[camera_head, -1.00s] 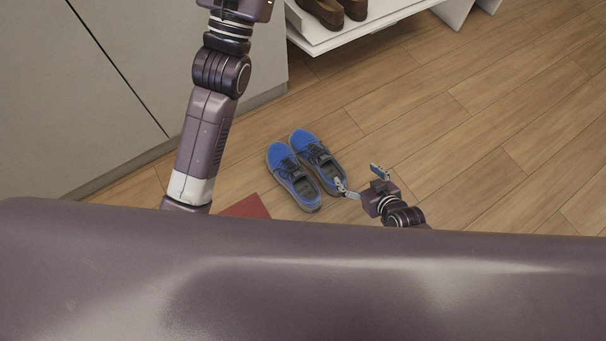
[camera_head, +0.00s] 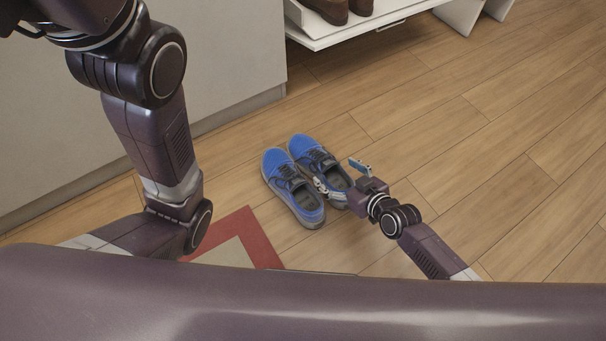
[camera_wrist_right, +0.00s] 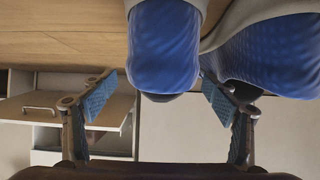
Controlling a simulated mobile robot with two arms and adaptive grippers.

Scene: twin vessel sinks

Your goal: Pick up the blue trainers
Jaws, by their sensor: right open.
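The blue trainers stand side by side on the wooden floor in the head view, the left trainer (camera_head: 277,164) and the right trainer (camera_head: 306,150), with dark laces and grey soles. My right gripper (camera_head: 341,177) is open at the heel end of the right trainer. One finger reaches over toward the gap between the shoes; the other is on the outer side. In the right wrist view, one blue trainer (camera_wrist_right: 163,45) shows between the open fingers (camera_wrist_right: 160,97), and the other trainer (camera_wrist_right: 270,52) is beyond the right finger. My left gripper is out of view.
A white shelf (camera_head: 330,38) with brown shoes (camera_head: 330,10) stands at the top. A pale cabinet (camera_head: 235,60) is at the left. A red-bordered mat (camera_head: 255,238) lies in front of the trainers. The floor to the right is clear.

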